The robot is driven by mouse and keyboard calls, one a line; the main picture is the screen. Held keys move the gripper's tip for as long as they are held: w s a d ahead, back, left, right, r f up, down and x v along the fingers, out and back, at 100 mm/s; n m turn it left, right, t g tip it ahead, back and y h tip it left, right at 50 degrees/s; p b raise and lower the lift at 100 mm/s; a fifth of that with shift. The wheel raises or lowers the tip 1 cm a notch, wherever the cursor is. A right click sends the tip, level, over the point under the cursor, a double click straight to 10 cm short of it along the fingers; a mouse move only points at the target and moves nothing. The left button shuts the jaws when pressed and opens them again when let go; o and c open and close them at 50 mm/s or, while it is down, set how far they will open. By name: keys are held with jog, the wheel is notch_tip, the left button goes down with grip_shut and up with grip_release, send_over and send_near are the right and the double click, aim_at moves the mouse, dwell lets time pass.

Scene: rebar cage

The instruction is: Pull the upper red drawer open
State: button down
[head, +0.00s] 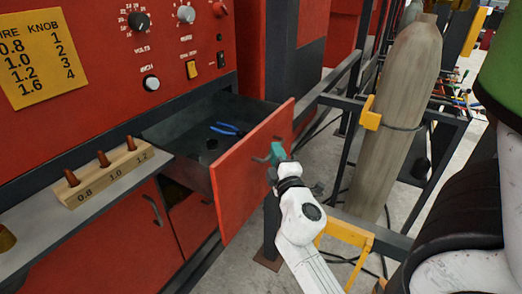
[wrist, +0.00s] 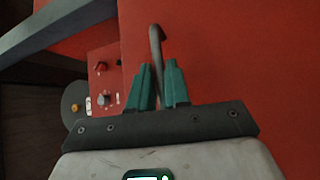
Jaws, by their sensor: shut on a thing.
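The upper red drawer (head: 245,180) stands well out from the red cabinet in the head view, with its dark inside showing. Blue-handled pliers (head: 228,129) and a small dark round thing lie in it. My gripper (head: 277,152) is at the drawer's front, its teal fingers at the handle. In the wrist view my gripper (wrist: 159,82) has its two fingers on either side of the grey bar handle (wrist: 156,45), shut on it. The red drawer front (wrist: 220,60) fills much of that view. The handle's lower end is hidden between the fingers.
A wooden block (head: 103,172) with several copper-coloured tips stands on the grey ledge left of the drawer. A lower red drawer (head: 192,218) is below. A grey gas cylinder (head: 395,110) in a dark frame stands to the right, with a yellow bracket (head: 345,236) near my arm.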

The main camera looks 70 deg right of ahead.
jog(key=shift+s+a+f, duration=0.1)
jog(key=shift+s+a, duration=0.15)
jog(key=shift+s, duration=0.7)
jog(key=c, duration=1.2)
grip_release()
jog(key=shift+o, duration=0.2)
jog(key=shift+a, duration=0.1)
jog(key=b+v, duration=0.6)
jog(key=v, duration=0.4)
jog(key=shift+s+a, duration=0.15)
jog(key=shift+a, duration=0.1)
jog(key=shift+f, duration=0.1)
